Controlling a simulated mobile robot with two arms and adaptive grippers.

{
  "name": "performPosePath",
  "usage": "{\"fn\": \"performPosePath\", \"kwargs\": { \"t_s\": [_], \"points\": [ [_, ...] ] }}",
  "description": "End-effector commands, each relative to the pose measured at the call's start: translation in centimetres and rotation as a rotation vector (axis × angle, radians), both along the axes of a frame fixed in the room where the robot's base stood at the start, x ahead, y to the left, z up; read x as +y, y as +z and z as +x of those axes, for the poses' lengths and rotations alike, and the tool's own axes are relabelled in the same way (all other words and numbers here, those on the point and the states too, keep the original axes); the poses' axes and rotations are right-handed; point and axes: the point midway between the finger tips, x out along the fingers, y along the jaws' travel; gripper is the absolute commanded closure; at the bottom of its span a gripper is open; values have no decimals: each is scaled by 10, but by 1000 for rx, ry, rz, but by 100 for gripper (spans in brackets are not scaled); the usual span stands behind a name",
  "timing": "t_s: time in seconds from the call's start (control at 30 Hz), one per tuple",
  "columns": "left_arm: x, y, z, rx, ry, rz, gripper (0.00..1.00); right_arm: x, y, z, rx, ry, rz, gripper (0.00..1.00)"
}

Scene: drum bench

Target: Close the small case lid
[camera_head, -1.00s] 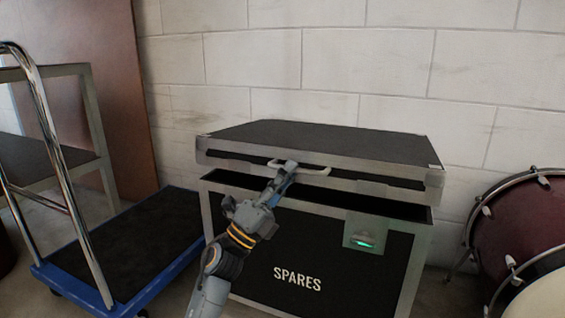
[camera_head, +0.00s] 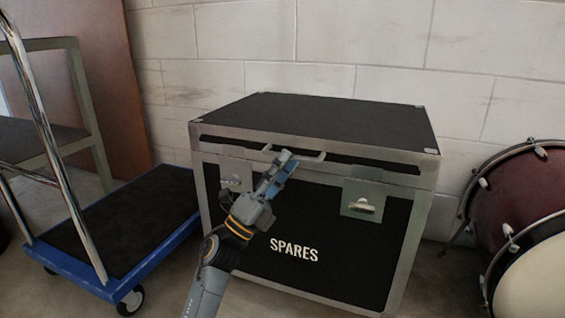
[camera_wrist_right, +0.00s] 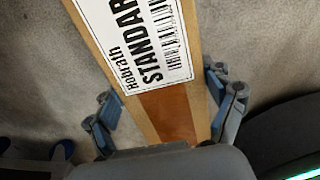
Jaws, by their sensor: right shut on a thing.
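The small case (camera_head: 345,230), black with metal edges and marked SPARES, stands by the wall. Its lid (camera_head: 320,118) lies level on the body, with no open gap visible along the front. My right gripper (camera_wrist_right: 165,112) shows only in the right wrist view, shut on a brown box (camera_wrist_right: 168,115) with a white STANDARD label (camera_wrist_right: 145,40).
A blue-edged trolley (camera_head: 118,225) stands left of the case, with a metal shelf (camera_head: 45,140) behind it. A dark red drum (camera_head: 515,215) stands to the right. The block wall (camera_head: 390,50) is close behind the case.

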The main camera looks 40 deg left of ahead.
Motion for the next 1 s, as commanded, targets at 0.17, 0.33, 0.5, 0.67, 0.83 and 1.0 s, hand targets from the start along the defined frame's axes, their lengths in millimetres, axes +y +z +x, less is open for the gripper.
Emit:
{"fn": "performPosePath", "kwargs": {
  "t_s": [0.17,0.33,0.5,0.67,0.83,1.0],
  "points": [
    [1,-2,1,5,3,-1,66,0,1,1,-2,0,1,72],
    [2,7,1,2,4,2,66,0,1,1,-2,0,1,72],
    [1,36,0,-3,3,8,66,0,2,1,-2,0,1,72],
    [0,66,0,-3,2,8,66,0,2,1,-2,0,1,72],
    [-1,89,0,-4,-1,6,66,0,2,1,-2,0,1,72],
    [-2,101,-1,-4,-3,5,66,0,2,1,-2,0,1,72]
  ]
}}
